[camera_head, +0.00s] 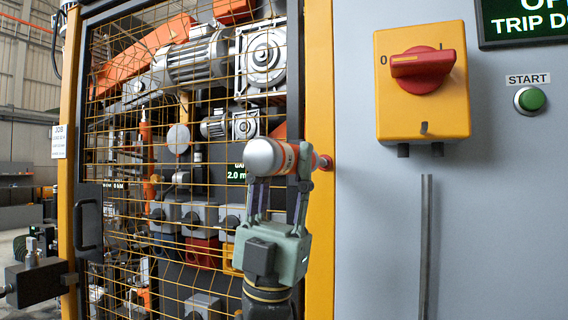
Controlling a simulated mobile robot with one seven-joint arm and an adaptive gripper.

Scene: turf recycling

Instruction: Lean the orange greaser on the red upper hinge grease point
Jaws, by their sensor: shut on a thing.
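The orange greaser (289,157), with a rounded pale grey end (263,157) to the left, lies roughly level. My gripper (281,172), reaching up from below, is shut on it, its fingers hiding part of its body. The red upper hinge grease point (326,162) is a small red knob on the yellow post, just right of the greaser. The greaser's right end points at the knob and appears to meet it. I cannot tell whether they touch, since my right finger covers part of the gap.
A yellow mesh guard door (146,205) with a dark handle (87,224) stands behind and left, machinery behind it. A yellow post (320,85) borders the grey cabinet panel (500,220), which bears a yellow switch box (424,112), a green start button (530,99) and a vertical metal strip (426,245).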

